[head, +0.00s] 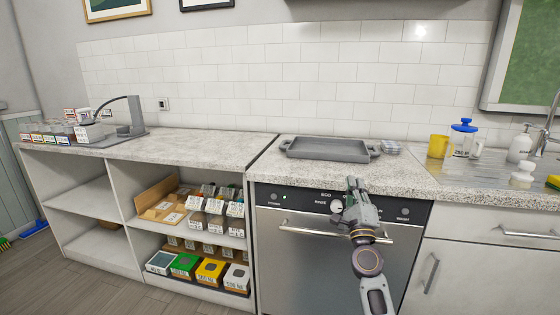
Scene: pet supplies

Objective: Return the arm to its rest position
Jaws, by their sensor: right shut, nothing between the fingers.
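My right arm (368,262) reaches up from the bottom right of the head view. My right gripper (352,188) is shut and empty. My left gripper is not in the view.
A yellow mug (438,146) and a blue-lidded jar (463,138) stand at right by the sink. Open shelves at left hold several small boxes (210,270). The left counter's middle (200,147) is clear.

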